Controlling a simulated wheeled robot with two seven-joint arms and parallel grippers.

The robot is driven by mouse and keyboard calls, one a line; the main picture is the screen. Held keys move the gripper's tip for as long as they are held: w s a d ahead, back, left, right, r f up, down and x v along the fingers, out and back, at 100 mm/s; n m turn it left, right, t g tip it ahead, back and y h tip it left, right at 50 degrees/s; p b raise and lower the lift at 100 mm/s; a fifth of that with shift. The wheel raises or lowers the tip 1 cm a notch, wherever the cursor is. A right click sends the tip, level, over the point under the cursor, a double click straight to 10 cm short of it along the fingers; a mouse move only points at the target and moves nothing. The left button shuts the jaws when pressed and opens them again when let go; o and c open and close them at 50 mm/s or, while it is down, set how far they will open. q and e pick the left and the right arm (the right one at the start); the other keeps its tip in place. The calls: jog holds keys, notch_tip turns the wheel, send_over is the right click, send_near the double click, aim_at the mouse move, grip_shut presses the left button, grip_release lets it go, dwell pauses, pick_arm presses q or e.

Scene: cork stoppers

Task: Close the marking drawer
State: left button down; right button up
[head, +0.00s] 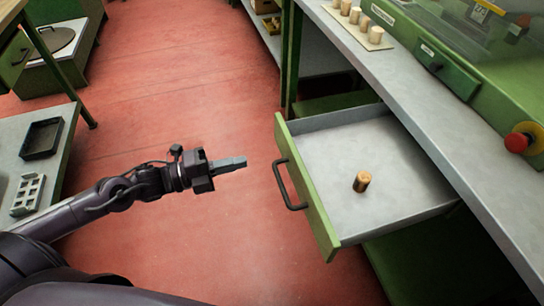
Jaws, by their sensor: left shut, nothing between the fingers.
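The marking drawer (311,190) stands pulled out from under the grey worktop on the right. It has a green front with a dark bar handle (289,186) and a pale grey inside. One cork stopper (362,182) stands on the drawer floor. My left gripper (243,162) is shut and empty. It is above the red floor, to the left of the drawer front, with its fingers pointing towards the front and a gap between them and the handle. My right gripper is not in view.
Several corks stand on a board (366,37) on the worktop (440,120). A green machine with a red knob (517,142) is at the right. A bench (60,150) with a black tray (41,139) and a grey rack (28,194) is at the left. Red floor (190,90) lies open between.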

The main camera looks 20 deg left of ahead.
aim_at(285, 152)
pick_arm(q)
jog(key=x, duration=0.7)
jog(key=shift+w+d+b, duration=0.25)
jog(key=shift+b, duration=0.1)
jog(key=shift+w+d, duration=0.3)
jog(key=shift+d, duration=0.2)
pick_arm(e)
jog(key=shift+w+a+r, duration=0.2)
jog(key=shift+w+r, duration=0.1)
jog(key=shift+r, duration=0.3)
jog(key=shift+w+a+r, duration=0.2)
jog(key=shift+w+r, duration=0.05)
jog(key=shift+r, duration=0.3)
pick_arm(q)
jog(key=shift+d, duration=0.1)
